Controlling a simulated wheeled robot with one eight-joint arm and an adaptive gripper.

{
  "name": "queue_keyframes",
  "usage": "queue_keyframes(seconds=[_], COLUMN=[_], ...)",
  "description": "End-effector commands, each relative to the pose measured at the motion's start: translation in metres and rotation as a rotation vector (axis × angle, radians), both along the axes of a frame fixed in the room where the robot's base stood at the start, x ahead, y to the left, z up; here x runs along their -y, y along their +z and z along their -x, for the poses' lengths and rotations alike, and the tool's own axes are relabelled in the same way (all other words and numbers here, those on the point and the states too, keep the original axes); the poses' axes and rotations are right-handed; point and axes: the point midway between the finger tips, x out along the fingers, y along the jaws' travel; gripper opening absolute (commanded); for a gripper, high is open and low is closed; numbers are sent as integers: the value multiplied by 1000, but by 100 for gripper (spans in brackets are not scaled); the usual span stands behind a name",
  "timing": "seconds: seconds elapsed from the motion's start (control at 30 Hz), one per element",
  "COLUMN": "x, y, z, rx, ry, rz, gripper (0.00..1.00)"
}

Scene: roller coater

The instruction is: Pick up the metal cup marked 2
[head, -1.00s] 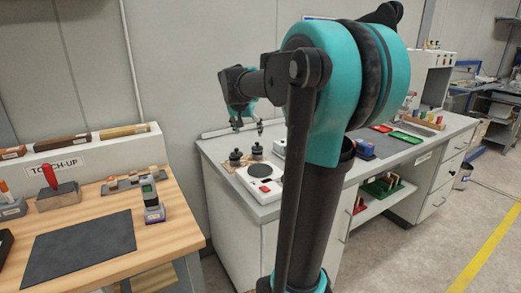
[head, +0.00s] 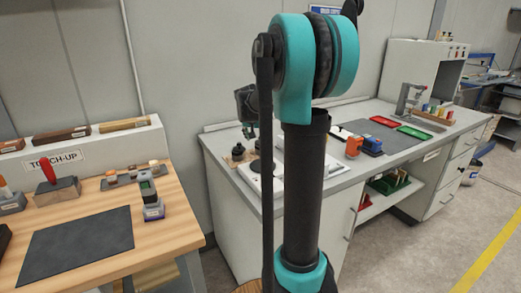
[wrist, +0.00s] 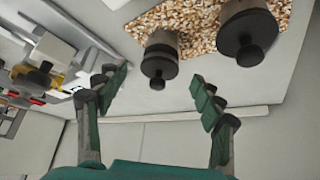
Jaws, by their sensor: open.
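Two metal cups with black knobbed lids, a left one (wrist: 161,47) and a right one (wrist: 248,28), show at the top of the wrist view. In the head view they are small and dark, a left one (head: 238,153) and one partly behind my arm (head: 257,147). I can read no number on either, so I cannot tell which is marked 2. My gripper (wrist: 160,92) is open and empty. In the wrist view the left cup appears between the finger lines, beyond the tips; the right cup is outside them. In the head view my gripper (head: 250,130) is just above the cups, its fingers partly hidden.
The cups stand on a speckled mat (wrist: 190,12). A white device (head: 250,181) sits in front of them on the bench. A device with a dark knob (wrist: 35,77) is at the wrist view's left.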

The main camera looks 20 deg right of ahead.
Motion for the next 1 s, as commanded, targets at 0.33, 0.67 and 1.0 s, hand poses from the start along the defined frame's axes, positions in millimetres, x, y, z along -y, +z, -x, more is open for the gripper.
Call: queue_keyframes(seconds=[0.33,0.67,1.0], x=[12,17,17], y=[-28,-45,-44], z=[-18,-27,-26], rx=[0,1,0], ry=[-2,0,0], rz=[0,1,0], gripper=[68,68,40])
